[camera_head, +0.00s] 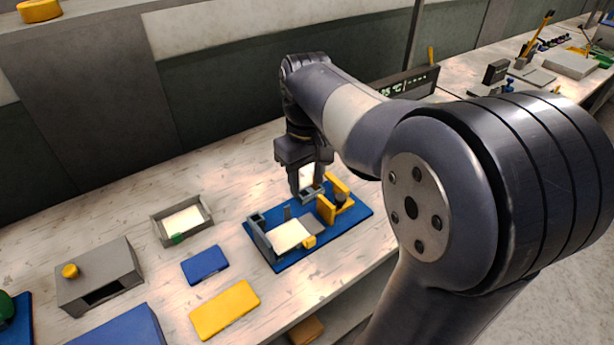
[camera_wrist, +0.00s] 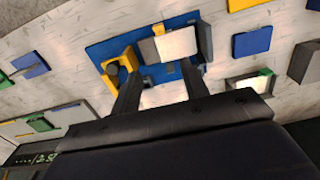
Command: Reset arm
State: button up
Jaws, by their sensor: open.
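My gripper (camera_head: 308,188) hangs over the back edge of a blue-based fixture (camera_head: 283,262), fingers pointing down and apart. In the wrist view my gripper (camera_wrist: 162,82) shows two dark fingers reaching toward the fixture (camera_wrist: 98,48). A pale patch shows between the fingers; I cannot tell whether it is a sheet or the bench behind. The fixture carries a pale sheet (camera_head: 289,235), also in the wrist view (camera_wrist: 177,43), grey blocks and a yellow bracket (camera_head: 325,209) with a dark round part. I cannot tell whether the fingertips touch the fixture.
Left of the fixture are a grey tray (camera_head: 158,230) with a pale sheet and green tab, a small blue block (camera_head: 205,265), a yellow plate (camera_head: 225,310) and a grey box (camera_head: 100,277) with a yellow knob. A dark display (camera_head: 408,83) stands behind my arm. Bench behind the tray is clear.

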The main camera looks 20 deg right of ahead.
jog(key=shift+f, duration=0.1)
notch_tip(320, 180, down, 13)
jog(key=shift+r, duration=1.5)
